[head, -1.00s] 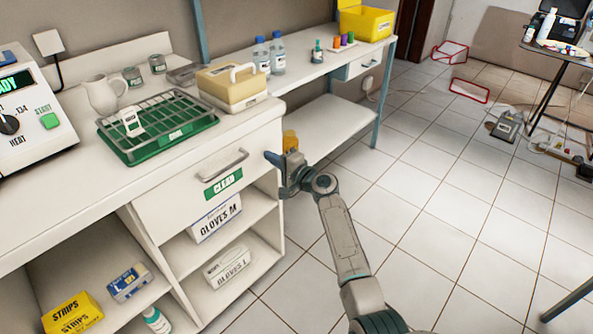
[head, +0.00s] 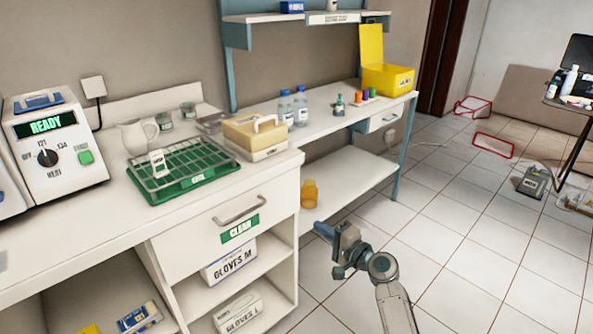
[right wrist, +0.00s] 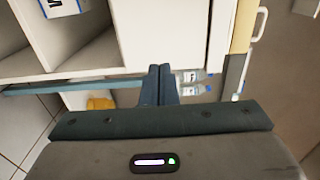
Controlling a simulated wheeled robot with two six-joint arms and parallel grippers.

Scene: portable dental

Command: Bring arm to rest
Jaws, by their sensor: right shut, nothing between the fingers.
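My right gripper (head: 322,232) is in front of the right end of the white cabinet (head: 190,235), below counter height, over the floor. Its fingers are shut with nothing between them. In the right wrist view the closed fingertips (right wrist: 160,72) point toward the cabinet's edge and hold nothing. My right arm comes up from the bottom right of the head view. My left gripper does not show in either view.
A green tray with a wire rack (head: 190,190), a beige box (head: 258,138) and a steriliser reading READY (head: 55,150) stand on the counter. A yellow-orange jar (head: 310,193) is on the lower shelf behind my gripper. Tiled floor (head: 450,235) to the right is open.

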